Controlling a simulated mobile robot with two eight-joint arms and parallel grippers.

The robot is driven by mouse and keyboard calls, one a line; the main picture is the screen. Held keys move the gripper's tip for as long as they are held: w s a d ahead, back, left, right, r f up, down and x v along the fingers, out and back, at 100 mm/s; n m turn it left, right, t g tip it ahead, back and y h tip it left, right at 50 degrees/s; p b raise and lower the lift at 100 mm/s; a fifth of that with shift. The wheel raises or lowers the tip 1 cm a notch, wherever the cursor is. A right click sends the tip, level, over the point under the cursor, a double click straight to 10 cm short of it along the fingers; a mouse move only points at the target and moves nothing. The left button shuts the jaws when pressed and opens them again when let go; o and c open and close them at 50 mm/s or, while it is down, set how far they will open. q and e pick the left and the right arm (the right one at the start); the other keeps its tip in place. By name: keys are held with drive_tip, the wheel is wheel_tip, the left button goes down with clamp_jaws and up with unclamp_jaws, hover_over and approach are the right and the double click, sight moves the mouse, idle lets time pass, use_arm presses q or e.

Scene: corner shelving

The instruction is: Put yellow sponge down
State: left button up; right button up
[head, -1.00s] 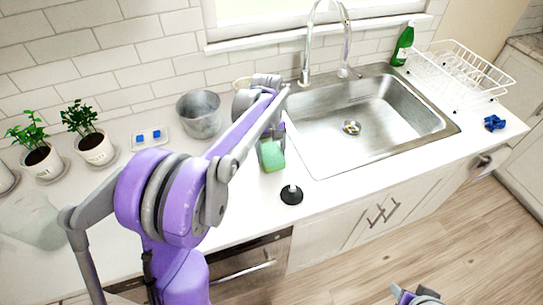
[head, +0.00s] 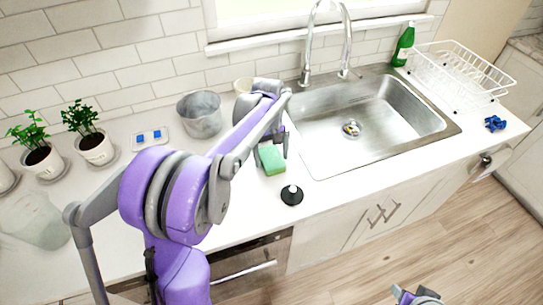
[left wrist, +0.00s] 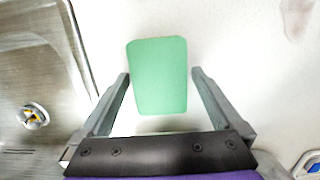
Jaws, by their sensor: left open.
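The sponge (head: 272,159) lies flat on the white counter, left of the sink. Its upper face looks green; any yellow side is hard to make out. My left gripper (head: 279,142) is just beside and above it in the head view. In the left wrist view the sponge (left wrist: 160,76) shows ahead of the left gripper (left wrist: 161,75), between the two spread fingers, with gaps on both sides. My left gripper is open. My right gripper (head: 418,298) is partly cut off at the bottom edge of the head view, and its jaws are not clear.
The steel sink (head: 438,128) is right of the sponge. A black stopper (head: 292,196) stands near the counter's front edge. A metal pot (head: 200,116) and potted plants (head: 95,147) stand to the left. A green bottle (head: 402,45) and white dish rack (head: 465,75) are at the back right.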

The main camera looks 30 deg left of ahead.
sight(270, 154)
use_arm(q)
wheel_tip(270, 154, up, 11)
drive_tip(key=a, duration=0.1)
drive_tip(key=s+d+f+m+t, duration=0.3)
drive_tip(key=s+d+f+m, duration=0.1)
drive_tip(key=s, duration=0.6)
drive_tip(key=s+d+f+m+t+y, duration=0.1)
drive_tip(key=s+d+f+m+t, duration=0.2)
drive_tip(key=s, duration=0.7)
drive_tip(key=d+f+m, duration=0.2)
drive_tip(key=d+m, duration=0.1)
drive_tip(key=d, duration=0.1)
drive_tip(key=shift+d+f+t+p, duration=0.15)
drive_tip(key=shift+d+t+p, duration=0.1)
drive_tip(key=shift+t+p, duration=0.05)
drive_tip(key=shift+w+a, duration=0.1)
